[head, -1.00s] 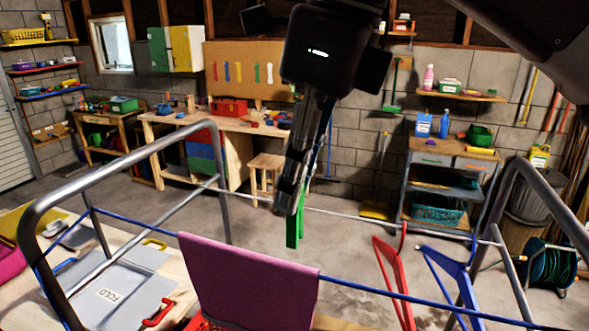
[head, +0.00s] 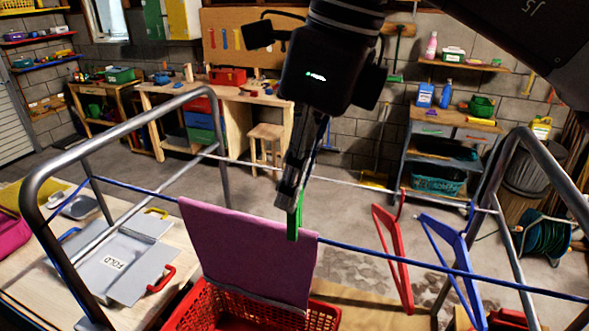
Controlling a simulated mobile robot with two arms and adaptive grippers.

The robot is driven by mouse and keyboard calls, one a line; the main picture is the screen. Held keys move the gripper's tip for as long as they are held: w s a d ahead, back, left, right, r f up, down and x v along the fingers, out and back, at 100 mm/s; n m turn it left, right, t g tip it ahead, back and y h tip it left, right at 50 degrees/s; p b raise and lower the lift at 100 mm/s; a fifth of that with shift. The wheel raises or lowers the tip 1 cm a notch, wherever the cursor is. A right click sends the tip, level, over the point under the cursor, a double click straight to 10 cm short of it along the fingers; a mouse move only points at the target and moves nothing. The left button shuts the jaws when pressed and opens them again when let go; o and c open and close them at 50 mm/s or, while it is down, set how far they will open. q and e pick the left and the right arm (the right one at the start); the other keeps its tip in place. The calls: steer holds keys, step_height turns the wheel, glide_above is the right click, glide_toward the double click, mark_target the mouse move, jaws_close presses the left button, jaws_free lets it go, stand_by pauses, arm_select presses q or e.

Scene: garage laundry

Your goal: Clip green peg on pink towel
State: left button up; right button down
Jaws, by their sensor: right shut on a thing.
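The pink towel (head: 243,250) hangs over the blue line on the metal drying rack, in the middle of the head view. My right gripper (head: 290,195) comes down from above and is shut on the green peg (head: 295,220). The peg points down at the towel's top edge, near its right corner, and overlaps the towel in the picture. I cannot tell whether the peg is around the towel and line or just in front of them. My left gripper is not in view.
A red basket (head: 215,312) stands below the towel. Red (head: 393,255) and blue (head: 450,262) hangers hang on the line to the right. A grey folding board (head: 120,255) lies on the table at left. Rack rails (head: 125,135) rise at both sides.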

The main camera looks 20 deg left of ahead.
steer(key=shift+f, duration=0.45)
steer(key=shift+s+f+b, duration=0.1)
steer(key=shift+f+b, duration=1.15)
steer(key=shift+f, duration=0.35)
steer(key=c, duration=1.8)
jaws_free()
